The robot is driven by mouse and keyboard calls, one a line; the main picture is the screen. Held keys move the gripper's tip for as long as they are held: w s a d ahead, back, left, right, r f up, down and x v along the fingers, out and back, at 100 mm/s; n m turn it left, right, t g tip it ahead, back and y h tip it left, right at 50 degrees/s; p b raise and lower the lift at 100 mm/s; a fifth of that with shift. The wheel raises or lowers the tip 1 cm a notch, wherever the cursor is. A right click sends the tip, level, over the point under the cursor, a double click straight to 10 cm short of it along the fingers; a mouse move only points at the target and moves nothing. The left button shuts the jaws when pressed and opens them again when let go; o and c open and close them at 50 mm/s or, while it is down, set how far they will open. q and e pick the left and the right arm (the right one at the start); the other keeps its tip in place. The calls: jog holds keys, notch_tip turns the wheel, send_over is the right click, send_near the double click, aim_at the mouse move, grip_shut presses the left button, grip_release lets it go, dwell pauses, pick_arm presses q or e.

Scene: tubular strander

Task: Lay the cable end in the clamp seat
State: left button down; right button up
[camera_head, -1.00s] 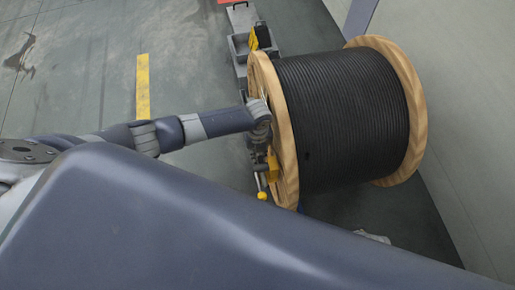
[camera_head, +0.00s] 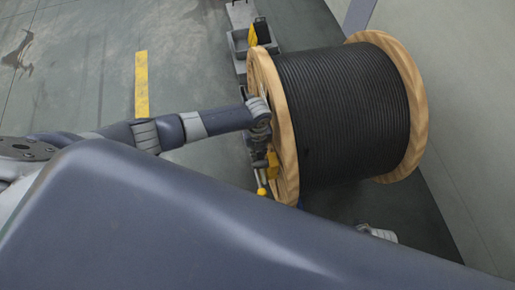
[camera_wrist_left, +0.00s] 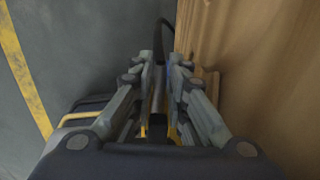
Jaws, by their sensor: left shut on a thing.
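The black cable (camera_wrist_left: 163,28) shows beyond the fingertips and curves away at the top of the wrist view. In the head view, a yellow part (camera_head: 272,165) and a yellow-knobbed lever (camera_head: 261,191) sit just below my left wrist, against the flange. I cannot make out the clamp seat clearly.
A grey tray (camera_head: 238,46) with a yellow and black item (camera_head: 259,32) stands beyond the reel's left flange. A yellow floor stripe (camera_head: 142,85) lies on open floor at left. A wall (camera_head: 465,90) is to the right.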

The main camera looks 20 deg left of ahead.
pick_arm(q)
jog(key=shift+f, duration=0.1)
jog(key=c, duration=1.5)
grip_release()
notch_tip(320, 180, up, 12)
jog(key=shift+r, duration=0.1)
